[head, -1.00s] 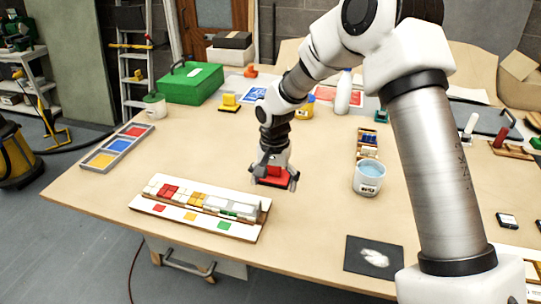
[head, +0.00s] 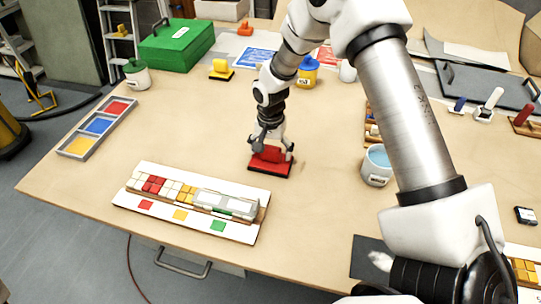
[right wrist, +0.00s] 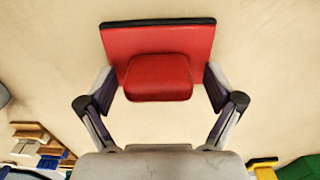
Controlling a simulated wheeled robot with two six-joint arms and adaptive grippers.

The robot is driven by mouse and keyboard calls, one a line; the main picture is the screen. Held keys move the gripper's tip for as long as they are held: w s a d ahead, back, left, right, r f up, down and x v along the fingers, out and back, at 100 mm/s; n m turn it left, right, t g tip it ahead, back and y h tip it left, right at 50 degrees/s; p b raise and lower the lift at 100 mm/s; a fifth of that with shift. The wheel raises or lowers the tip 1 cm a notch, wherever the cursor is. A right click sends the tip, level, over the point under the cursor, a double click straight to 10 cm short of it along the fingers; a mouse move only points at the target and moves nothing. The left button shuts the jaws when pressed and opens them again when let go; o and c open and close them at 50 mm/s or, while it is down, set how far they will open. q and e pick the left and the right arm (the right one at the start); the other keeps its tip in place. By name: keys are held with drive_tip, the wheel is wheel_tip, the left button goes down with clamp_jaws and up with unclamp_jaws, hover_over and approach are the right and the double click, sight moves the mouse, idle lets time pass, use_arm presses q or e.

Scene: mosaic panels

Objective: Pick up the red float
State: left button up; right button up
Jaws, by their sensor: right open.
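The red float (head: 268,167) lies flat on the table behind the right end of the mosaic panel, with its red handle on top. My right gripper (head: 270,151) is above it, with the fingers at the handle. In the right wrist view, the float (right wrist: 158,40) fills the upper middle, its handle facing the camera. My right gripper (right wrist: 160,87) is open there, one finger on each side of the handle, with a gap visible on both sides. My left gripper is not in view.
The mosaic panel (head: 150,206) with coloured tiles lies in front of the float. A cup of blue liquid (head: 377,168) stands to the right. A three-part colour tray (head: 98,127) lies at the left. A yellow float (head: 221,70) and a green toolbox (head: 176,46) are farther back.

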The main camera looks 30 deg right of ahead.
sight(271, 147)
drive_tip(key=shift+s+a+r, duration=0.1)
drive_tip(key=shift+s+r, duration=0.1)
drive_tip(key=c, duration=1.4)
drive_tip(key=shift+r, duration=0.3)
wheel_tip(271, 147, up, 9)
drive_tip(key=shift+r+b, duration=0.15)
drive_tip(key=shift+b, duration=0.85)
drive_tip(key=shift+w, duration=0.1)
